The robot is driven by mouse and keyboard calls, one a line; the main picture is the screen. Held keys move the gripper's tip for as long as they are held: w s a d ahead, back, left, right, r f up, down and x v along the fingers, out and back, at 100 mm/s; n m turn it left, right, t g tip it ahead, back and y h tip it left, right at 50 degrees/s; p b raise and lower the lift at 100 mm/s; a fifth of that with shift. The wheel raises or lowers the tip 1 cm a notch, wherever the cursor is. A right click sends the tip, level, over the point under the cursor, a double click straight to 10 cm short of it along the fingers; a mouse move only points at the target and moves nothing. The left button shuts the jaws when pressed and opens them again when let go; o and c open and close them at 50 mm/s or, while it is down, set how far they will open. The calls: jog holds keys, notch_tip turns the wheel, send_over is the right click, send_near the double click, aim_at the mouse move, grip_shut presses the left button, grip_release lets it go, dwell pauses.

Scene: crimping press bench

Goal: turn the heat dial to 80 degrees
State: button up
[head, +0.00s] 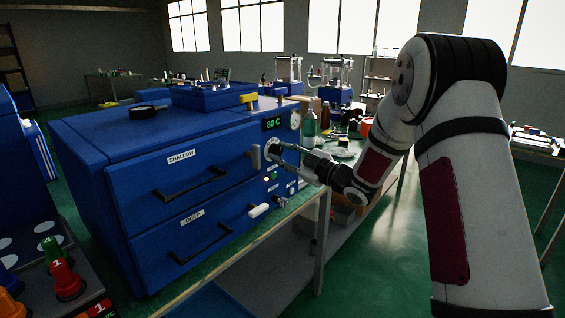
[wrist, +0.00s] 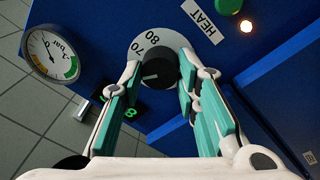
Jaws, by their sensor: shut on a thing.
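The heat dial is a black knob (wrist: 158,68) on a pale scale plate (wrist: 142,42) marked 70 and 80, below the HEAT label (wrist: 203,20) in the wrist view. My gripper (wrist: 160,68) has its fingertips on both sides of the knob and is shut on it. A light line on the knob points to the left in the wrist view. In the head view, the green display (head: 273,124) on the blue press cabinet reads 80 C.
A pressure gauge (wrist: 52,55) sits beside the dial; a lit lamp (wrist: 246,26) and a green button (wrist: 229,5) are near the HEAT label. Drawers marked SHALLOW (head: 181,157) and DEEP (head: 193,216) are shut. Bottles (head: 309,124) stand behind my gripper.

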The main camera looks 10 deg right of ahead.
jog(key=n+b, duration=0.2)
jog(key=b, duration=0.1)
jog(key=n+b, duration=0.1)
jog(key=n, duration=0.1)
jog(key=shift+f, duration=0.25)
jog(key=n+b, duration=0.3)
jog(key=b, duration=0.2)
jog(key=shift+n+g+y, duration=0.3)
jog(key=shift+n+g, duration=0.1)
jog(key=n+b, duration=0.4)
jog(key=b, duration=0.2)
jog(key=shift+n+b, duration=0.3)
jog(key=n+b, duration=0.2)
jog(key=b, duration=0.1)
jog(key=shift+d+r+g, duration=0.1)
jog(key=shift+r+g, duration=0.05)
jog(key=shift+g, duration=0.15)
jog(key=shift+r+n, duration=0.1)
jog(key=shift+n, duration=0.4)
jog(key=o, duration=1.2)
jog(key=shift+c, duration=0.2)
